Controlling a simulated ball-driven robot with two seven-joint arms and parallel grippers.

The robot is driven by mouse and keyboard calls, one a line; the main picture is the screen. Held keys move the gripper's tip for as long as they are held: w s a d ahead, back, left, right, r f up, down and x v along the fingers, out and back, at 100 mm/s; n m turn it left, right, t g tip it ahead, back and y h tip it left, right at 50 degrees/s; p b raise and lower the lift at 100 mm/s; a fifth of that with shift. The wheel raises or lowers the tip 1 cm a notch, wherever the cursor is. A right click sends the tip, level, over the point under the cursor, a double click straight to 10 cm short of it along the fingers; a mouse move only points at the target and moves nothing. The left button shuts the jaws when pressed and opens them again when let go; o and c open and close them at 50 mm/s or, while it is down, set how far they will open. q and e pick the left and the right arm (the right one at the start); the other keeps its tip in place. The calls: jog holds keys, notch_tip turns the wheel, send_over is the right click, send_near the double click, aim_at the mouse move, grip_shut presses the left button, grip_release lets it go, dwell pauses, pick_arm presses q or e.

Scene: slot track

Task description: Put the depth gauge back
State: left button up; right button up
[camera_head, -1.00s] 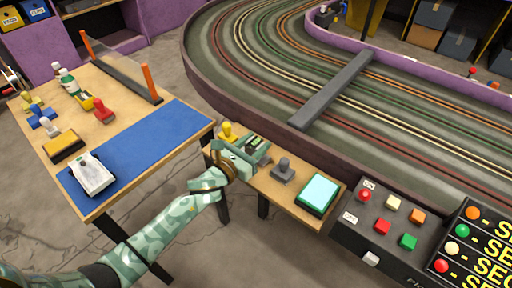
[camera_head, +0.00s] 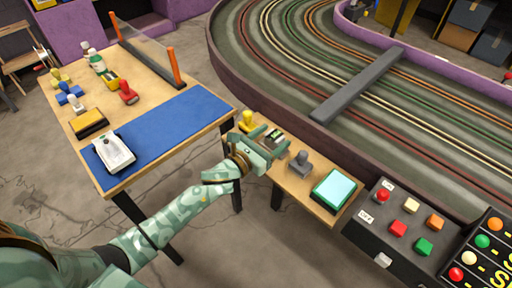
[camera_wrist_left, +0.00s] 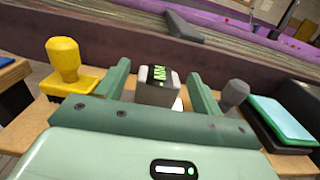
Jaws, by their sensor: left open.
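The depth gauge seems to be the small grey block with a dark face and green marks (camera_wrist_left: 158,86). It stands on the narrow wooden shelf by the track and shows small in the head view (camera_head: 275,136). My left gripper (camera_head: 271,146) is over the shelf, open. In the left wrist view its two fingers (camera_wrist_left: 163,80) stand on either side of the gauge, with gaps visible, so it does not look gripped. The gauge's lower part is partly hidden by the gripper body. My right gripper is in neither view.
A yellow knobbed block (camera_head: 247,121) and a grey knobbed block (camera_head: 300,164) flank the gauge closely. A teal-topped pad (camera_head: 334,189) and button box (camera_head: 405,225) lie right. The left table has a blue mat (camera_head: 175,130), with a white device (camera_head: 114,151) on it.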

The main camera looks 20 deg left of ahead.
pick_arm(q)
jog(key=p+v, duration=0.1)
jog(key=v, duration=1)
jog(key=s+a+f+n+g+y, duration=0.1)
jog(key=s+f+n+g+y, duration=0.15)
jog(key=s+f+n, duration=0.6)
jog(key=s+a+f+n+g+y, duration=0.15)
jog(key=s+f+n+g, duration=0.35)
jog(key=f, duration=0.7)
jog(key=s+a+f+n+g+y, duration=0.1)
jog(key=s+a+f+n+g, duration=0.1)
jog(key=s+f+n, duration=0.75)
jog(key=s+f+n+g, duration=0.2)
jog(key=s+f+n, duration=0.1)
jog(key=s, duration=0.7)
jog(key=s+f+n+g, duration=0.3)
jog(key=s+n, duration=0.3)
jog(key=s, duration=0.5)
jog(key=s+d+f+n+g+y, duration=0.1)
jog(key=s+f+n+g, duration=0.2)
jog(key=s, duration=0.7)
jog(key=shift+s+f+n, duration=0.35)
jog(key=shift+f+n, duration=0.2)
jog(key=shift+n, duration=0.15)
jog(key=shift+w+d, duration=0.1)
jog(key=shift+d, duration=0.05)
